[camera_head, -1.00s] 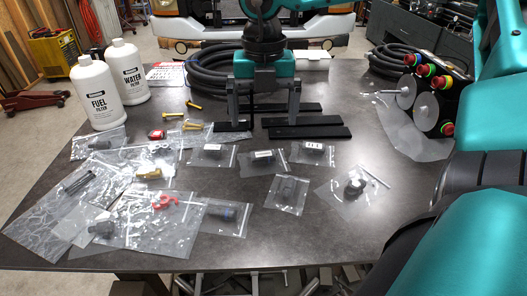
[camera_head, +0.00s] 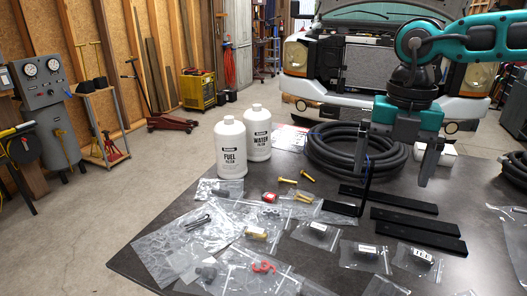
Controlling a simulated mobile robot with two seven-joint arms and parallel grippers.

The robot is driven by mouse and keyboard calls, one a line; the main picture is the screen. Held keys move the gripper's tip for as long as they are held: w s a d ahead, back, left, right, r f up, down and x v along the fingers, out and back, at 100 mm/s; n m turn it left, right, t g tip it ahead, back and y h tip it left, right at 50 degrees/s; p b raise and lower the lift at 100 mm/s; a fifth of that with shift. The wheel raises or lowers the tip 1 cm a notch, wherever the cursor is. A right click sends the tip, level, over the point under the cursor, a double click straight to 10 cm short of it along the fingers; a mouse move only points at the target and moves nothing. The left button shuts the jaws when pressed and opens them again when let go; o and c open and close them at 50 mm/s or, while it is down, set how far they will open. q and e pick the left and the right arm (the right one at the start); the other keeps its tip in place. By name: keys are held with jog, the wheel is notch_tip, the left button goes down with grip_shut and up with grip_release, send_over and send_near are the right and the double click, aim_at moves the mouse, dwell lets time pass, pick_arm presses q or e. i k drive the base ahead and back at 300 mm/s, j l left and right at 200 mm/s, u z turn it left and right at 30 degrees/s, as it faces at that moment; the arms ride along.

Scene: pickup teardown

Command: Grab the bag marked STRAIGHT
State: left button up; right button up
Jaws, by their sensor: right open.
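Several clear bags with dark parts and small white labels lie on the dark table (camera_head: 140,262): one left of centre (camera_head: 318,227), one in the middle (camera_head: 367,250), one to the right (camera_head: 419,255). The label print is too small to read, so I cannot tell which bag is marked STRAIGHT. My right gripper (camera_head: 397,168) is open, fingers pointing down and wide apart, with nothing visible between them. It appears above the table's far part, behind the labelled bags. My left gripper is not in view.
Black bars (camera_head: 415,220) and an upright black bracket (camera_head: 362,190) stand or lie below the gripper. A coiled hose (camera_head: 335,152) is behind. More bags with parts (camera_head: 178,240) cover the near left.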

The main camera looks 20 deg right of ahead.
aim_at(357, 256)
jog(key=k+j, duration=0.75)
jog(key=j, duration=0.2)
